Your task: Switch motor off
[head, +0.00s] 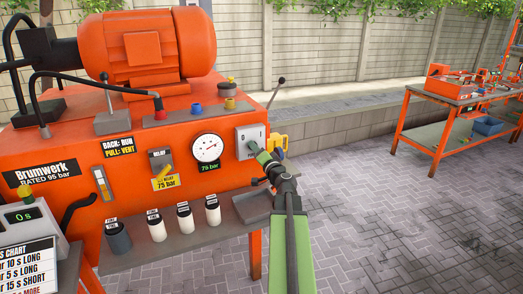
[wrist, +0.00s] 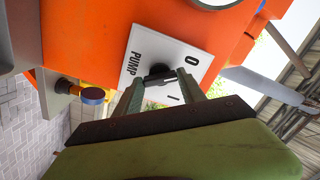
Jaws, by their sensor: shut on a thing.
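The switch plate (head: 246,134) is a pale panel on the right of the orange machine's front. In the wrist view the plate (wrist: 144,52) reads PUMP, with a 0 and an I. Its dark knob (wrist: 158,75) sits between my gripper's fingertips (wrist: 163,82), which are shut on it. In the head view my gripper (head: 258,150) reaches the plate from the front right and hides the knob. Which mark the knob points to is unclear. The big orange motor (head: 150,45) stands on top of the machine.
A round gauge (head: 207,148) and a relief knob (head: 161,161) are left of the switch. A yellow part (head: 278,142) is close on the right. Several canisters (head: 184,217) stand below on a shelf. An orange workbench (head: 450,100) is at far right; paving between is clear.

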